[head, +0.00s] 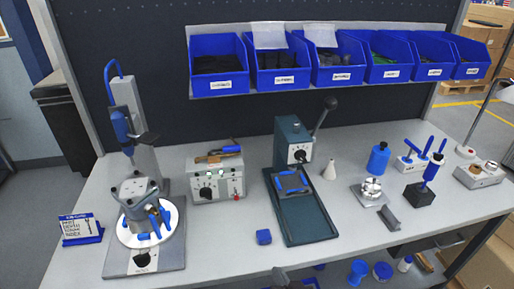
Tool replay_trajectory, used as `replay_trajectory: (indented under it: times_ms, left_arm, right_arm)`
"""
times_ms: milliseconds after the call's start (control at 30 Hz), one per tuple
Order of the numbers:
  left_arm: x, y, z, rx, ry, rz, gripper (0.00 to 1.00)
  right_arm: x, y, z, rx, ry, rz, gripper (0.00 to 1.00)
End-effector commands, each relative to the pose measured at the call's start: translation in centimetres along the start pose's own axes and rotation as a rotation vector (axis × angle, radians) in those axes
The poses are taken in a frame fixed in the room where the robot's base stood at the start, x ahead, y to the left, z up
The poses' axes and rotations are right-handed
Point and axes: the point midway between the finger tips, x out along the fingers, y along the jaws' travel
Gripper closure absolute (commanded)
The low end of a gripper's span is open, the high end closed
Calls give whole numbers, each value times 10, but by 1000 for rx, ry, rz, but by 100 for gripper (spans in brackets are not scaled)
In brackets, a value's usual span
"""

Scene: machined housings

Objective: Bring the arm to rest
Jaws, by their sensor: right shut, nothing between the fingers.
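My right gripper (281,275) shows only in small part at the bottom edge of the head view, in front of the workbench's near edge. It is shut and holds nothing. It is apart from the things on the bench. Most of the arm behind it is cut off by the frame. My left gripper is not in view.
The workbench (222,243) carries a dial-gauge stand with a housing (137,192), a control box (216,180), a green press (302,210), a blue block (264,237) and several small tools at right. Blue bins (218,70) hang above. Blue containers (358,270) sit below.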

Motion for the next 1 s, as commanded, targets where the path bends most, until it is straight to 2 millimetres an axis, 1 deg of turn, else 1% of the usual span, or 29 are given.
replay_trajectory:
  times_ms: [167, 267, 367, 467, 567, 600, 667, 700, 767, 800, 867, 900, 967, 1000]
  left_arm:
    - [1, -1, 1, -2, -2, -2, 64]
    - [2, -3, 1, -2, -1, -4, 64]
    - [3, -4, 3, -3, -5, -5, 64]
    - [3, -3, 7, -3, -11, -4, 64]
    - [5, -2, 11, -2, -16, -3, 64]
    - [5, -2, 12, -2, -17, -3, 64]
    - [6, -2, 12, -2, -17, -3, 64]
    - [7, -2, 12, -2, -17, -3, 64]
    - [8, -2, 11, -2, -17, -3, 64]
    - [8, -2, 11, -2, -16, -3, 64]
    - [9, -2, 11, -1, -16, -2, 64]
    - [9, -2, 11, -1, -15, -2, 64]
    - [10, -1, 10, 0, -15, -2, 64]
    - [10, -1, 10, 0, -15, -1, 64]
  right_arm:
    - [7, 24, 30, -46, -54, 40, 100]
    - [10, 42, 52, -79, -97, 68, 100]
    - [12, 65, 78, -118, -150, 102, 100]
    - [11, 92, 111, -159, -217, 140, 100]
    - [4, 127, 153, -207, -308, 186, 100]
    - [-1, 144, 174, -229, -354, 208, 100]
    - [-12, 170, 208, -260, -433, 239, 100]
    - [-22, 188, 231, -280, -489, 259, 100]
    - [-41, 212, 266, -304, -576, 284, 100]
    - [-56, 226, 289, -317, -635, 299, 100]
    - [-81, 246, 323, -332, -725, 317, 100]
    - [-99, 256, 344, -337, -785, 325, 100]
    - [-127, 269, 373, -343, -868, 334, 100]
    - [-145, 275, 390, -343, -920, 336, 100]
